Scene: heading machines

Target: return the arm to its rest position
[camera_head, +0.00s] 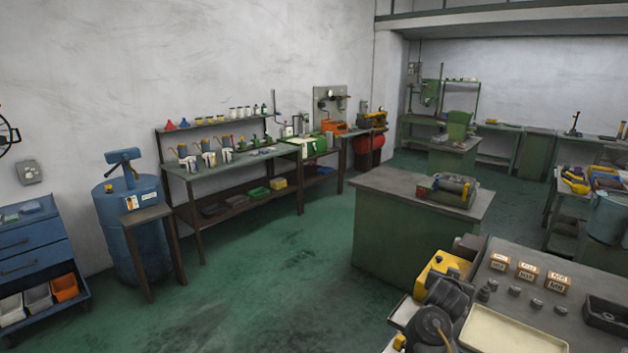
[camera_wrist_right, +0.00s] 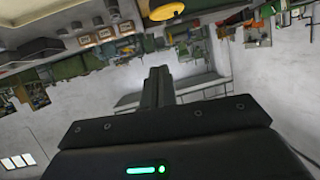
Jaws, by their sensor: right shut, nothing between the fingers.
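My right gripper (camera_wrist_right: 158,78) shows in the right wrist view. Its two dark fingers lie together, shut, with nothing between them. They point out into the open room, and I see no contact with anything. The wrist view shows the room upside down. In the head view I cannot make out either gripper. My left gripper is in neither view.
A grey bench at the lower right holds a cream tray (camera_head: 512,333), small labelled boxes (camera_head: 527,271) and a black bin (camera_head: 606,314). A yellow machine (camera_head: 437,268) stands beside it. A green cabinet (camera_head: 400,238) stands behind. The green floor (camera_head: 270,285) at centre left is clear.

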